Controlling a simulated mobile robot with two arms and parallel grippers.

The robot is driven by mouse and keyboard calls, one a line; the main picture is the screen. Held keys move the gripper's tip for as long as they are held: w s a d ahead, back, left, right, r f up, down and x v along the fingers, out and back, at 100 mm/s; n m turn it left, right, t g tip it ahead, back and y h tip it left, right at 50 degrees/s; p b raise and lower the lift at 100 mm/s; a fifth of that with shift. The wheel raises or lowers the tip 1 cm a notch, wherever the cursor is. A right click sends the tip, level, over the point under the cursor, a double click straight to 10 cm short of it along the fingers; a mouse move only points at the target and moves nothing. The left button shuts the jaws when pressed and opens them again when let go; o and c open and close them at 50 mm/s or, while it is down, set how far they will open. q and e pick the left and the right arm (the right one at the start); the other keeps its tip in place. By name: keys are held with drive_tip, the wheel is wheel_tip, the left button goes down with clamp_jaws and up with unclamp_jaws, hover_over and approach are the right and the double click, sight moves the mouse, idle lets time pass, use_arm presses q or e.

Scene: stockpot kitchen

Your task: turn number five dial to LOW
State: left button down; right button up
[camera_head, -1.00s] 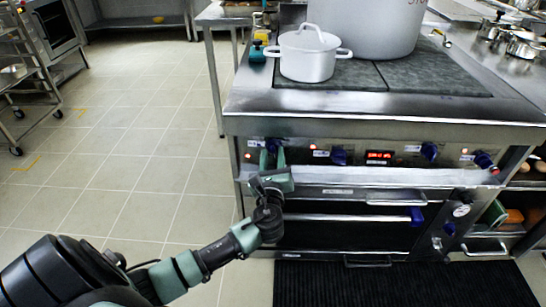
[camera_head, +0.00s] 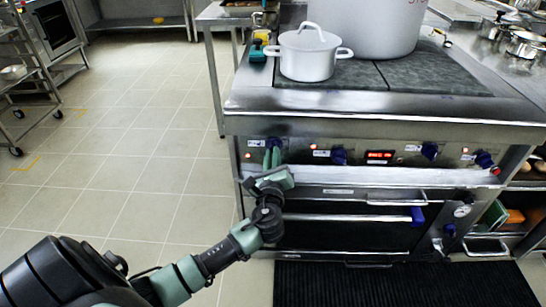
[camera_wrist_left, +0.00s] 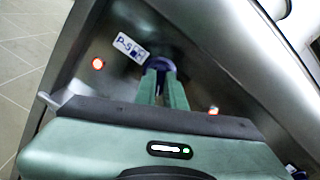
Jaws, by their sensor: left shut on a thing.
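The number five dial (camera_head: 273,143) is a blue knob at the left end of the steel stove's front control panel. My left gripper (camera_head: 272,157) reaches it from below, with its green fingers on the knob. In the left wrist view, the dark blue dial (camera_wrist_left: 158,63) shows between the fingertips of my left gripper (camera_wrist_left: 160,76), which is shut on it. A white label (camera_wrist_left: 130,47) beside it seems to read P-5. The fingers hide part of the knob, and its pointer setting cannot be read. My right gripper is not in view.
More blue dials (camera_head: 339,157) and a red display (camera_head: 380,157) sit to the right on the panel. A steel handle bar (camera_head: 350,196) runs below. A white lidded pot (camera_head: 308,58) stands on the cooktop (camera_head: 440,82). The tiled floor (camera_head: 130,180) at left is clear.

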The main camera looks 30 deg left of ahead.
use_arm(q)
drive_tip(key=shift+f+n+b, duration=0.15)
drive_tip(key=shift+n+b, duration=1.3)
drive_tip(key=shift+n, duration=2.65)
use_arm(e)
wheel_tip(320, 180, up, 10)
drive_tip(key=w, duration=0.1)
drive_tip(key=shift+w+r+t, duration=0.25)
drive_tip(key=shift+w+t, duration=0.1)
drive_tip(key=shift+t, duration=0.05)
use_arm(q)
drive_tip(key=c, duration=1.5)
unclamp_jaws()
drive_tip(key=v, duration=0.8)
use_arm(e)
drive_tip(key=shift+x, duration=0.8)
